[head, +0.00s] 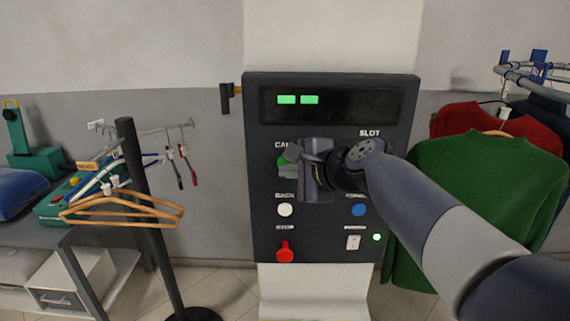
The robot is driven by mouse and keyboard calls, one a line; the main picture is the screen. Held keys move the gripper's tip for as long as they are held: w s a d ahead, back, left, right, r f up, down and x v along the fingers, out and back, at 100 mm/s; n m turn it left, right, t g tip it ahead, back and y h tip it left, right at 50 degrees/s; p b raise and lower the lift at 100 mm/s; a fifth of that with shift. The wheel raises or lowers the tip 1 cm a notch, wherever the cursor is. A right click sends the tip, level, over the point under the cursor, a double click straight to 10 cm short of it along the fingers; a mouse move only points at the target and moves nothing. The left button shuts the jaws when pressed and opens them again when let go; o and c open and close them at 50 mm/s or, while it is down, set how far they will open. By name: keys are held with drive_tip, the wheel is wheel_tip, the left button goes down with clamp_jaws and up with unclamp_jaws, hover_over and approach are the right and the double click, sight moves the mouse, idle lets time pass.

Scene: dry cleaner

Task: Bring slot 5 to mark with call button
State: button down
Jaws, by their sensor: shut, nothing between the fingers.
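A dark control panel (331,104) stands upright on a white column. Its display (350,104) shows two green lit blocks; I cannot read a slot number. A green button (283,161) sits under a partly covered label starting "CA". My gripper (288,156) is shut and empty, with its tips at that green button; whether they touch it I cannot tell. My arm hides the panel under the "SLOT" label (371,133).
A black post (146,210) and a rack with wooden hangers (125,212) stand left, by a table (60,238). A green sweater (470,180) and a red one (460,120) hang on a rail at right.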

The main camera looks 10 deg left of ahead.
drive_tip(key=shift+s+d, duration=0.2)
drive_tip(key=shift+s, duration=0.6)
drive_tip(key=shift+s+d, duration=0.15)
drive_tip(key=shift+s, duration=0.7)
drive_tip(key=shift+s+d, duration=0.2)
drive_tip(key=shift+s, duration=0.6)
